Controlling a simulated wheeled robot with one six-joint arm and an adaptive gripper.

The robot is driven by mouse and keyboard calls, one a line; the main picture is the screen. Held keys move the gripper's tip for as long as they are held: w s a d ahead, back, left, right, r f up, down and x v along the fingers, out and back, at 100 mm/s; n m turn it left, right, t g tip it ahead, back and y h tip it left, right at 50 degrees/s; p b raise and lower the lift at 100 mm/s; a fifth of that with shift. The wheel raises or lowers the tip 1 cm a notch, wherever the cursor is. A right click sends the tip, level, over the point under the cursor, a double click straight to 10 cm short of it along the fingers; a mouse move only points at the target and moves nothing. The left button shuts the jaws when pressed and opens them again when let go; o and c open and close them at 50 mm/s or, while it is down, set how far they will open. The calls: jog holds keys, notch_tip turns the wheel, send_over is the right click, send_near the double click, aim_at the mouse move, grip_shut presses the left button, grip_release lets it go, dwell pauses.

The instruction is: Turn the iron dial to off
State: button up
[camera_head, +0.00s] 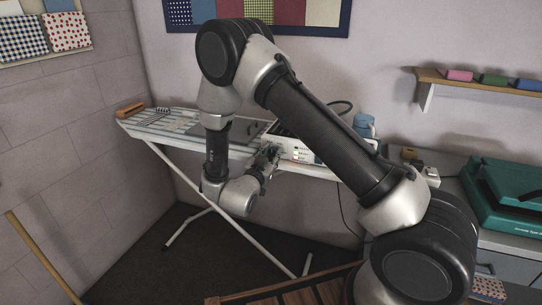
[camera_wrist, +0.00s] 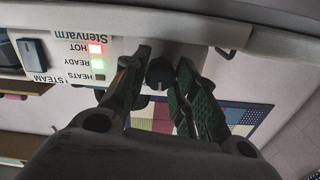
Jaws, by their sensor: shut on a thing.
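The white iron station (camera_head: 302,150) stands at the right end of the ironing board. In the wrist view its front panel (camera_wrist: 62,20) appears upside down, with a red light lit at HOT, a green one at READY and HEATS unlit. The dark round dial (camera_wrist: 159,72) shows a pale pointer mark towards the bottom of the picture. My gripper (camera_wrist: 163,64) has its green-padded fingers on either side of the dial and is shut on it. In the head view my gripper (camera_head: 268,158) is at the station's front, and it hides the dial there.
The ironing board (camera_head: 150,126) stands on thin crossed legs, with a wooden-handled thing (camera_head: 130,109) at its left end. A dark rocker switch (camera_wrist: 33,52) marked STEAM is beside the lights. A green case (camera_head: 505,188) sits on the right counter. A wall shelf (camera_head: 480,82) is above.

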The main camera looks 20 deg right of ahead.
jog(key=n, duration=0.6)
dwell(0.6)
jog(key=o, duration=0.8)
jog(key=shift+c, duration=0.2)
jog(key=shift+a, duration=0.1)
jog(key=v, duration=1.2)
